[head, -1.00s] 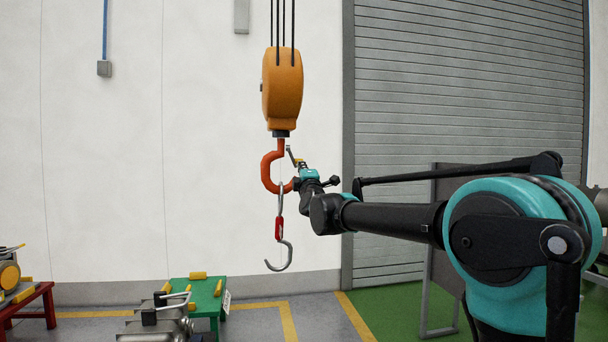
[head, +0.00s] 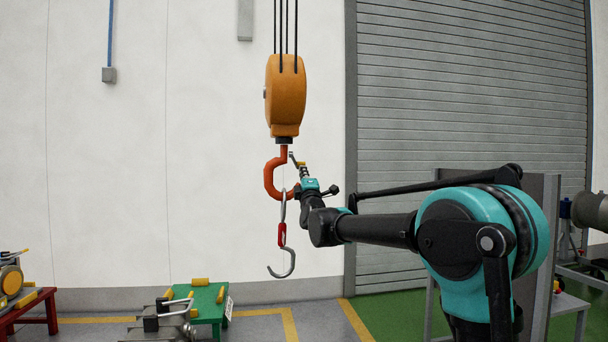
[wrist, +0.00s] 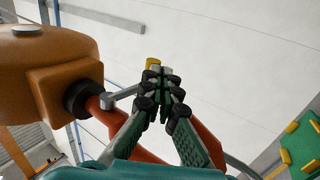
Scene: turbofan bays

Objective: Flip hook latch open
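A red-orange hook (head: 269,178) hangs under an orange hoist block (head: 285,95), its opening toward the right. A thin grey latch (head: 292,157) with a yellow end slants from the hook's neck down and right to my gripper (head: 302,170). In the wrist view, the latch (wrist: 122,95) runs from the neck behind my left finger, and its yellow end (wrist: 153,63) shows just past the fingertips. My gripper (wrist: 160,78) has its fingertips close together, apparently around the latch's end. The fingers hide the contact itself.
A smaller grey hook with a red part (head: 282,236) hangs from the large hook, below my gripper. A green table (head: 210,300) and a red stand (head: 30,310) are low at left. A roller shutter (head: 460,90) is behind. Air around the hook is open.

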